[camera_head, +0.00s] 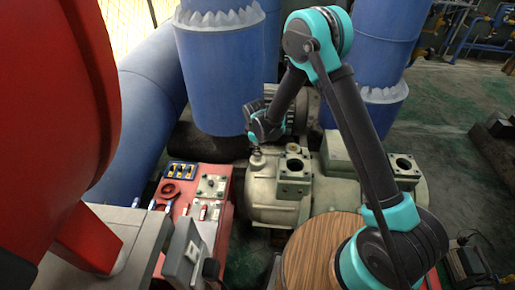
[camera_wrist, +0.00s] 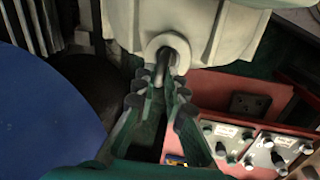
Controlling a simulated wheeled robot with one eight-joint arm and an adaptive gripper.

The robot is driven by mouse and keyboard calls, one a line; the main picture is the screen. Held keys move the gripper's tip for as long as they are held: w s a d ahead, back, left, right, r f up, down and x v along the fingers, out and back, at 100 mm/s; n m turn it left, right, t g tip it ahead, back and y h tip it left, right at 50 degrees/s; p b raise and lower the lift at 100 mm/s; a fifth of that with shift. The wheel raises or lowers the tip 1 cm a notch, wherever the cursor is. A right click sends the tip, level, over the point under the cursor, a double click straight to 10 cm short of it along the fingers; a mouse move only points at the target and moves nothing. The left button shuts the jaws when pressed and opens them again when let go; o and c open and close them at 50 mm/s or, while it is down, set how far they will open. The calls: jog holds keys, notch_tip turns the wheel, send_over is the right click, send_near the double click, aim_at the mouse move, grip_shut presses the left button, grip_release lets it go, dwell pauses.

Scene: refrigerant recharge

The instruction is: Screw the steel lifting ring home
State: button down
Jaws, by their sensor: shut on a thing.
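The steel lifting ring (camera_wrist: 167,56) stands in a round pale boss on the compressor housing, seen end-on in the wrist view. My gripper (camera_wrist: 164,76) has its green fingers closed around the ring, with its fingertips close to the boss. The fingers hide part of the ring, and I cannot see its thread or how deep it sits. In the head view my gripper (camera_head: 257,148) points down at the left top of the grey-green compressor (camera_head: 275,205). The ring is too small and covered to make out there.
A red bench (camera_head: 195,210) with valve panels and a small blue tray (camera_head: 179,171) stands left of the compressor. Big blue pipes (camera_head: 220,75) rise behind it. A large red body (camera_head: 50,100) fills the left side. A round wooden top (camera_head: 318,255) is in front.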

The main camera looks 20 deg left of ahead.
jog(key=m, duration=0.5)
jog(key=shift+a+h, duration=0.15)
jog(key=shift+h, duration=0.25)
jog(key=shift+w+m+h, duration=0.1)
jog(key=shift+m+h, duration=0.3)
jog(key=shift+m, duration=1.7)
jog(key=shift+g, duration=0.3)
jog(key=c, duration=1.6)
grip_release()
jog(key=r, duration=0.4)
jog(key=s+a+r, duration=0.1)
jog(key=r, duration=0.6)
jog(key=shift+s+a+r, duration=0.3)
jog(key=shift+s+r, duration=0.1)
